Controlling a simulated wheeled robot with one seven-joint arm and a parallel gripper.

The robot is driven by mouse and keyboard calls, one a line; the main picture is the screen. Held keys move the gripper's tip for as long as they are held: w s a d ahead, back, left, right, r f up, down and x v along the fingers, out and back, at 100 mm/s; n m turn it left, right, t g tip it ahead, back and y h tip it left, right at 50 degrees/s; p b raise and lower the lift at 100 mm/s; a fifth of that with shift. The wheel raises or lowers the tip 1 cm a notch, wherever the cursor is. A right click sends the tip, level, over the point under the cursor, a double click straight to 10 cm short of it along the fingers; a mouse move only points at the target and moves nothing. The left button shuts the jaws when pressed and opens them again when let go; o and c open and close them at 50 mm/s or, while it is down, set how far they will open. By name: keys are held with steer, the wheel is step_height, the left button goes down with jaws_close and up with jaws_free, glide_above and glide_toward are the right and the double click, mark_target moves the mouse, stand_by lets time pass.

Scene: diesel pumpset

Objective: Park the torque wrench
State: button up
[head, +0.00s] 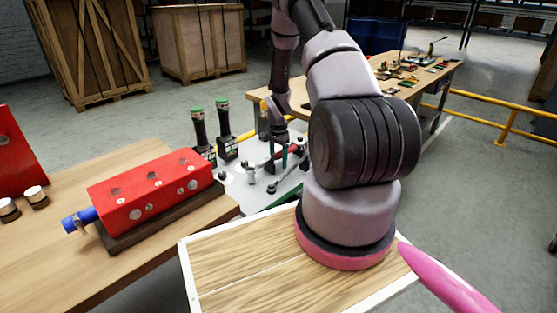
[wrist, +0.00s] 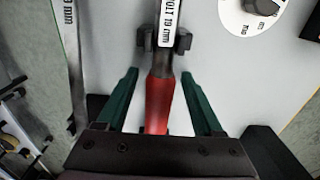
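The torque wrench has a red handle (wrist: 158,100) and a dark shaft. In the wrist view it lies lengthwise over a pale grey surface, with its shaft at a dark two-pronged bracket (wrist: 165,42). My gripper (wrist: 160,75) has green fingers spread on either side of the handle, with a visible gap on each side. It is open. In the head view my gripper (head: 283,152) is low over the light tool board, and part of the wrench (head: 272,184) shows beside it. The lower end of the handle is hidden by my gripper's body.
A red engine block (head: 152,195) sits on the left bench. Two green-topped dark cylinders (head: 210,130) stand behind the board. A labelled metal tool (wrist: 70,45) lies left of the wrench, and a white dial (wrist: 255,12) is at upper right. Another bench (head: 415,75) stands behind.

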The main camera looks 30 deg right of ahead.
step_height(320, 180, up, 11)
steer(key=shift+f, duration=0.1)
stand_by(0.4)
stand_by(0.3)
